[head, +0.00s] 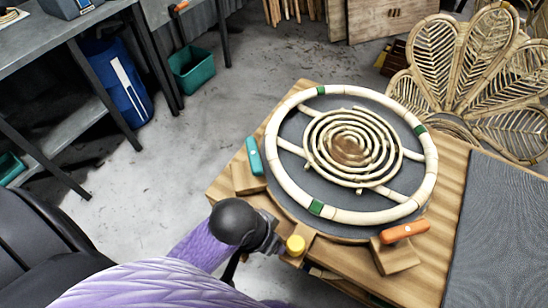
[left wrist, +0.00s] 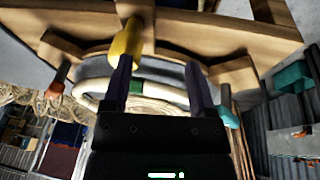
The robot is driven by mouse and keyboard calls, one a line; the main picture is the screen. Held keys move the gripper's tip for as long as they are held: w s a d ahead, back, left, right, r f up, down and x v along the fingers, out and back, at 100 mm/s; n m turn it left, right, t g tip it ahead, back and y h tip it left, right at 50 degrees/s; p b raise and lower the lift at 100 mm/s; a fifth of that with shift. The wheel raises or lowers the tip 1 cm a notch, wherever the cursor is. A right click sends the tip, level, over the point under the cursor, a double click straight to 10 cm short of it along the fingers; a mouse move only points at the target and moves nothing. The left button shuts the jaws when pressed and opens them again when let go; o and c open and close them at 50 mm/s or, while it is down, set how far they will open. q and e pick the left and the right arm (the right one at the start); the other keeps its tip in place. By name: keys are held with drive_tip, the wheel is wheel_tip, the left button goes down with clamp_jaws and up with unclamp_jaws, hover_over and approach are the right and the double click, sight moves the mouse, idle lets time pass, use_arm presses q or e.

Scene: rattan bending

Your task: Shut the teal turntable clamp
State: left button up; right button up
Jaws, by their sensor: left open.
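The teal clamp lever (head: 255,155) stands on a wooden block (head: 247,180) at the left edge of the turntable (head: 292,130). I cannot tell whether the clamp is shut. Its teal end also shows in the left wrist view (left wrist: 229,116), right of the fingers. My left gripper (head: 277,240) is at the table's front edge, beside a yellow knob (head: 295,245) and apart from the teal lever. In the left wrist view its two fingers (left wrist: 158,68) are spread with nothing held, and the knob (left wrist: 127,40) is by the left finger. My right gripper is out of view.
A rattan ring with green bands (head: 432,165) and a rattan coil (head: 352,147) lie on the turntable. An orange clamp lever (head: 404,231) sits at the front right. A grey mat (head: 500,230) covers the table's right. Left of the table is open floor (head: 150,200).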

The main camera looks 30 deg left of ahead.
use_arm(q)
drive_tip(key=w+d, duration=0.1)
drive_tip(key=w, duration=0.5)
drive_tip(key=n+g+y, duration=0.2)
drive_tip(key=n+g, duration=0.1)
drive_tip(key=n, duration=0.7)
approach(253, 151)
drive_tip(key=shift+s+a, duration=0.1)
drive_tip(key=shift+a, duration=0.1)
wheel_tip(253, 151, down, 9)
drive_tip(key=b, duration=0.4)
drive_tip(key=shift+d+f, duration=0.1)
drive_tip(key=shift+f, duration=0.1)
drive_tip(key=shift+r, duration=0.1)
clamp_jaws()
